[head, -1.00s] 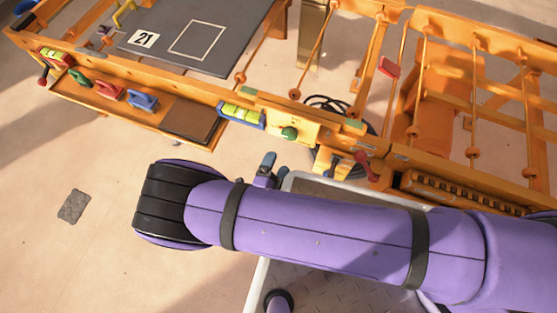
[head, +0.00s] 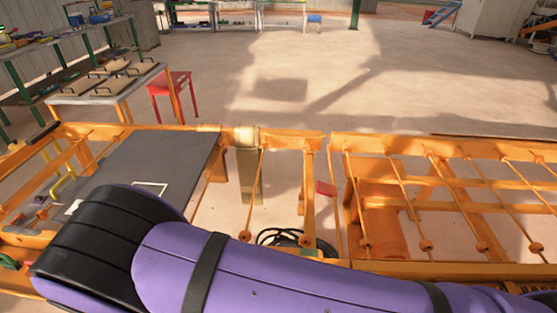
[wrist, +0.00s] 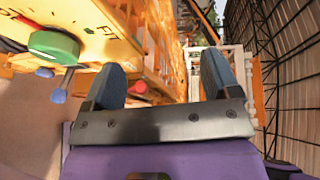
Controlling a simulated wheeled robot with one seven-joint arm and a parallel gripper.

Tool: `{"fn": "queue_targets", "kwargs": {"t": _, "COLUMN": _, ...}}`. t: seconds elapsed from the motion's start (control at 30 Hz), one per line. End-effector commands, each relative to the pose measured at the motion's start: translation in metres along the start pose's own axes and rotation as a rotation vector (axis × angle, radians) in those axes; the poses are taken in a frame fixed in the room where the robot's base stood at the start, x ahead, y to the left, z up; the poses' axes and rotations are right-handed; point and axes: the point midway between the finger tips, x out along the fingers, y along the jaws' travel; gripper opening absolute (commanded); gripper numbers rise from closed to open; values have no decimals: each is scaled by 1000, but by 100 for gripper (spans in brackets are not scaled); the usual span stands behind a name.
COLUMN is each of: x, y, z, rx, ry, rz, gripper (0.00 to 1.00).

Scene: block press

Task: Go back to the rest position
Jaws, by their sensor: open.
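My gripper (wrist: 160,85) shows in the wrist view with its two blue-grey fingers apart and nothing between them. In the head view the gripper is hidden; my purple arm with black bands crosses the bottom of the picture. The orange machine frame stands in front of me, and its rail (head: 285,138) runs across the head view. In the wrist view, the frame's yellow front panel (wrist: 95,22) with a green button (wrist: 54,44) is to the left of the fingers, apart from them.
A dark grey plate (head: 165,155) lies on the frame at left. Behind it stand a table with several trays (head: 105,85) and a red stool (head: 172,92). Black cable (head: 290,238) lies coiled below the frame. Open floor (head: 300,75) stretches beyond.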

Motion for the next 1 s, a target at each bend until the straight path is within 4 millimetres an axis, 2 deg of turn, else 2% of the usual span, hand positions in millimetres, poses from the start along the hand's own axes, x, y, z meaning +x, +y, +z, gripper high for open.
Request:
{"fn": "queue_targets", "kwargs": {"t": 0.03, "x": 9, "y": -21, "z": 2, "rx": 72, "ry": 54, "rz": 23, "gripper": 82}}
{"fn": "queue_targets", "kwargs": {"t": 0.1, "x": 20, "y": -46, "z": 2, "rx": 172, "ry": 128, "rz": 49, "gripper": 82}}
{"fn": "queue_targets", "kwargs": {"t": 0.27, "x": 47, "y": -102, "z": -4, "rx": 405, "ry": 296, "rz": 96, "gripper": 82}}
{"fn": "queue_targets", "kwargs": {"t": 0.47, "x": 78, "y": -169, "z": -23, "rx": 699, "ry": 508, "rz": 129, "gripper": 82}}
{"fn": "queue_targets", "kwargs": {"t": 0.77, "x": 116, "y": -262, "z": -69, "rx": 1148, "ry": 824, "rz": 123, "gripper": 82}}
{"fn": "queue_targets", "kwargs": {"t": 1.0, "x": 136, "y": -328, "z": -117, "rx": 1506, "ry": 1071, "rz": 73, "gripper": 82}}
